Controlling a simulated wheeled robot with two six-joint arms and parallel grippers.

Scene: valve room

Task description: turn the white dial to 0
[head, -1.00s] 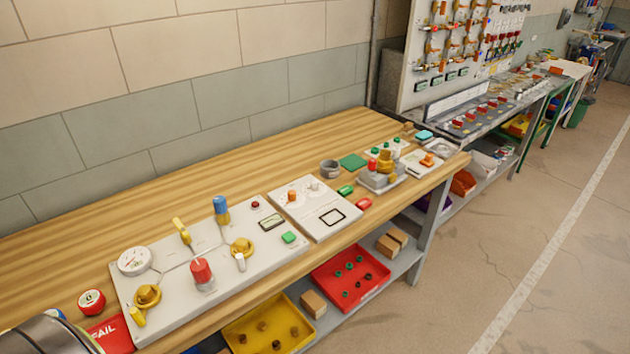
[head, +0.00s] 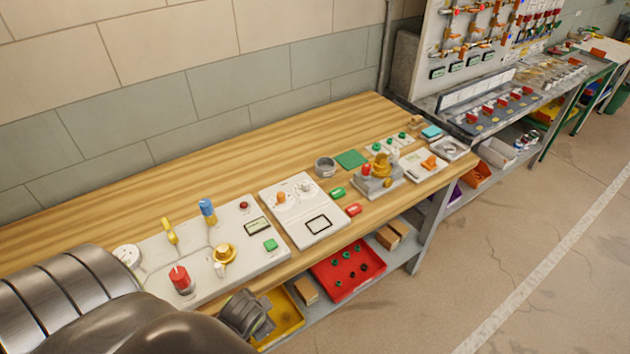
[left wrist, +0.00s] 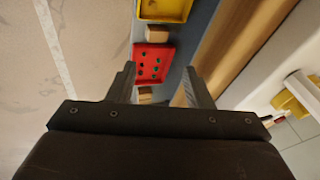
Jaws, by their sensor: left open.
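A small white dial (head: 305,187) sits on a pale panel (head: 292,228) in the middle of the bench, beside an orange knob (head: 281,197). Its pointer and markings are too small to read. My left gripper (head: 262,318) is in front of the bench's front edge, near and left of the dial's panel, not touching it. In the left wrist view my left gripper (left wrist: 159,70) is open and empty, with its fingers apart above the lower shelf. My right gripper is not in view.
A larger panel (head: 185,248) with a red knob (head: 180,280), yellow valve (head: 224,254) and blue-handled lever (head: 207,211) lies left of the dial's panel. Red tray (head: 345,284) and yellow tray (head: 284,325) are on the lower shelf. Bench behind the panels is clear.

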